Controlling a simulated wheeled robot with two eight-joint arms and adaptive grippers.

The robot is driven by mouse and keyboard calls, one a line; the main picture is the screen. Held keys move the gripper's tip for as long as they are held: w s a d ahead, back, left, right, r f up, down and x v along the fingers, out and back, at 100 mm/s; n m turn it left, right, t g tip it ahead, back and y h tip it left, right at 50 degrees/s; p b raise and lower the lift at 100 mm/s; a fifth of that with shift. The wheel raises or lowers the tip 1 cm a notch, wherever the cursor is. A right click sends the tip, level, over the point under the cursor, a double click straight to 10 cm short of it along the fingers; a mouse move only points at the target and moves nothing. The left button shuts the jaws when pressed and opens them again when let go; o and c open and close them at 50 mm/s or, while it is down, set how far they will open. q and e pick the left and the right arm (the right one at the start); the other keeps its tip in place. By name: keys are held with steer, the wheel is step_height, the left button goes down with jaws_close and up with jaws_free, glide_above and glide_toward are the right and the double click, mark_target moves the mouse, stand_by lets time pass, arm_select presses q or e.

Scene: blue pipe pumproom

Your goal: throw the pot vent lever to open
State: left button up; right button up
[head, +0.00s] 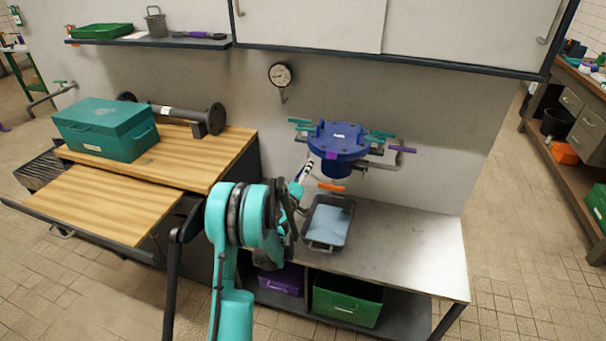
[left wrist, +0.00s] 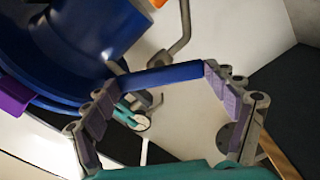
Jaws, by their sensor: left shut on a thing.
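The pot (head: 338,142) is a round blue vessel with a flat lid, fixed at the wall above the grey bench. In the left wrist view the pot (left wrist: 60,50) fills the upper left. My left gripper (head: 299,187) is at the pot's lower left side. In the left wrist view, my left gripper (left wrist: 162,92) has its padded fingers at the two ends of a blue bar (left wrist: 160,76), which appears to be the vent lever's grip. A bent grey rod shows just behind it. My wrist partly hides this area in the head view. My right gripper is not in view.
An orange handle (head: 331,187) sits below the pot, above a dark tray (head: 328,223) on the bench (head: 420,255). Teal and purple handles surround the lid. A gauge (head: 281,75) hangs on the wall. A teal box (head: 105,130) stands on the wooden worktop at left.

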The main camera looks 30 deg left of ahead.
arm_select(q)
steer(key=n, duration=0.6)
steer(key=shift+n, duration=0.3)
stand_by(0.4)
steer(key=o, duration=1)
steer(key=shift+f, duration=0.1)
steer(key=v, duration=0.7)
steer(key=shift+s, duration=0.25)
steer(key=shift+d, duration=0.1)
